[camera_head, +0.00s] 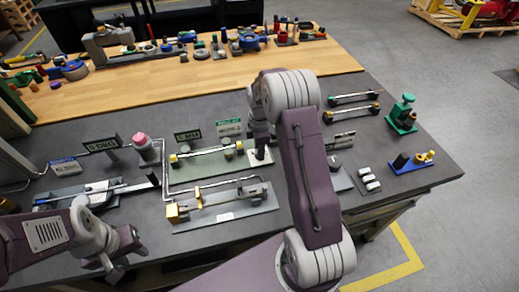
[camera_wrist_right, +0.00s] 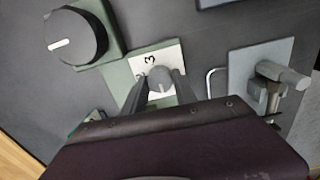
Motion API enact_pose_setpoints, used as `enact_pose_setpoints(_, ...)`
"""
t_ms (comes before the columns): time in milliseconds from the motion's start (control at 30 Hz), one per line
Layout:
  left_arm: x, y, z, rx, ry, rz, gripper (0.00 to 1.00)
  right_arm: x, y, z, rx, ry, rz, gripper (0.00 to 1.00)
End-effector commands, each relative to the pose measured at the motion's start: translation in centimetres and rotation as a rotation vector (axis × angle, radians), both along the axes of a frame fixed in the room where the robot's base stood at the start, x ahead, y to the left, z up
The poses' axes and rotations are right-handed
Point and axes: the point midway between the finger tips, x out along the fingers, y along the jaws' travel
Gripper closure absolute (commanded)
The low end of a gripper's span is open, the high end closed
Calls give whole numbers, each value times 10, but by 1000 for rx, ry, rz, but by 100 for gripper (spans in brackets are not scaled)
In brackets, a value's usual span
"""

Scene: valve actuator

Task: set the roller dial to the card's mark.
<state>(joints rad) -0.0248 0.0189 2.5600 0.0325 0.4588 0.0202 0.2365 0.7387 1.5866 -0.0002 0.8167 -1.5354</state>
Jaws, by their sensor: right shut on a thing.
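In the right wrist view, a small grey round knob with a light pointer line, which I take as the roller dial (camera_wrist_right: 161,79), sits on a white plate marked with a "3" (camera_wrist_right: 145,60). My right gripper (camera_wrist_right: 160,88) is shut on it, one finger on each side. In the head view the white dial plate (camera_head: 260,157) shows at the right end of the green roller fixture (camera_head: 208,163); my right arm hides most of the gripper. A green-headed card (camera_head: 230,128) stands behind; its mark is too small to read. My left gripper (camera_head: 118,250) is empty and looks open at the lower left.
A larger black knob (camera_wrist_right: 77,37) is close to the right fingers in the wrist view. A grey plate with a lever (camera_wrist_right: 270,80) is on the other side. Signs (camera_head: 187,135), a pink-topped part (camera_head: 143,145) and a brass-fitted pipe fixture (camera_head: 222,208) crowd the grey table.

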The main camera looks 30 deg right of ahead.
Motion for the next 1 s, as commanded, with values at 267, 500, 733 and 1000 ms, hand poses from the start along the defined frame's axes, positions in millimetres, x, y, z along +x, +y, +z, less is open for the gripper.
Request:
enact_pose_setpoints(267,0,0,12,0,0,0,64,0,0,3,0,0,-175,100)
enact_pose_setpoints(500,0,0,22,0,0,0,64,1,0,3,-1,-1,-401,100)
enact_pose_setpoints(733,0,0,30,0,0,0,64,1,0,4,-1,-4,-619,100)
enact_pose_setpoints(1000,0,0,38,0,0,0,64,2,0,3,0,-4,-875,100)
